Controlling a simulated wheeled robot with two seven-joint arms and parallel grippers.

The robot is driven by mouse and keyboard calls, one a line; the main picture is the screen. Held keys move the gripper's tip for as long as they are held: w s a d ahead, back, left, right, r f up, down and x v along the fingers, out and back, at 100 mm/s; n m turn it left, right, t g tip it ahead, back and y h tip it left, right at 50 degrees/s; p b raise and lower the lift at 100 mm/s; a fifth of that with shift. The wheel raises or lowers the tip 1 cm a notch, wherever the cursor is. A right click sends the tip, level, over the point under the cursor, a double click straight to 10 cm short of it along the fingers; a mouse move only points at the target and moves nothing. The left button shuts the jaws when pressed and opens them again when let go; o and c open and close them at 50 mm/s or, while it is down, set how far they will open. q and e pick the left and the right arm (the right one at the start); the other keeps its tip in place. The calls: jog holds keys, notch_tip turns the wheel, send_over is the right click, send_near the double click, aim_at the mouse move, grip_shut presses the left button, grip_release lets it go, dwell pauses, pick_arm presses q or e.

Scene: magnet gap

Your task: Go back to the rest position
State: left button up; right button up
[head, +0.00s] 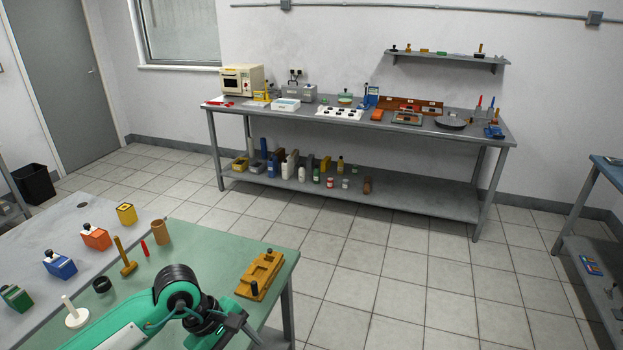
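My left arm, white and green with black joints, comes in from the bottom left over the green mat of the near table. No held object can be made out. My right gripper is out of view.
The near table holds a wooden cup (161,232), a wooden mallet (125,257), a red stick (145,248), a black ring (101,285), a white peg stand (75,315) and several coloured blocks. A long grey workbench (460,141) stands at the back wall. Tiled floor between is clear.

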pick_arm(q)
jog(key=s+d+r+n+h, duration=0.4)
jog(key=d+r+h, duration=0.35)
jog(key=d, duration=0.35)
notch_tip(320, 180, up, 10)
jog(key=w+n+t+h, duration=0.2)
jog(key=n+t+h, duration=0.6)
jog(key=n, duration=0.4)
jog(key=w+a+n+t+y, duration=0.5)
jog(key=a+n+t+y, duration=0.65)
jog(key=n, duration=1.05)
jog(key=a+f+n+g+y, duration=0.2)
jog(key=a+f+n+y, duration=0.4)
jog(key=f+n+y, duration=0.4)
jog(key=s+a+f+n+g, duration=0.3)
jog(key=s+f+n+g, duration=1)
jog(key=s+f, duration=0.8)
notch_tip(320, 180, down, 32)
jog(key=s+m+g+b, duration=0.1)
jog(key=m+g+b, duration=0.1)
jog(key=b, duration=0.2)
jog(key=s+a+f+g+b, duration=0.1)
jog(key=s+a+f+b, duration=0.2)
jog(key=s+f, duration=1.6)
notch_tip(320, 180, down, 4)
jog(key=shift+s+r+h, duration=0.1)
jog(key=shift+s+h, duration=0.2)
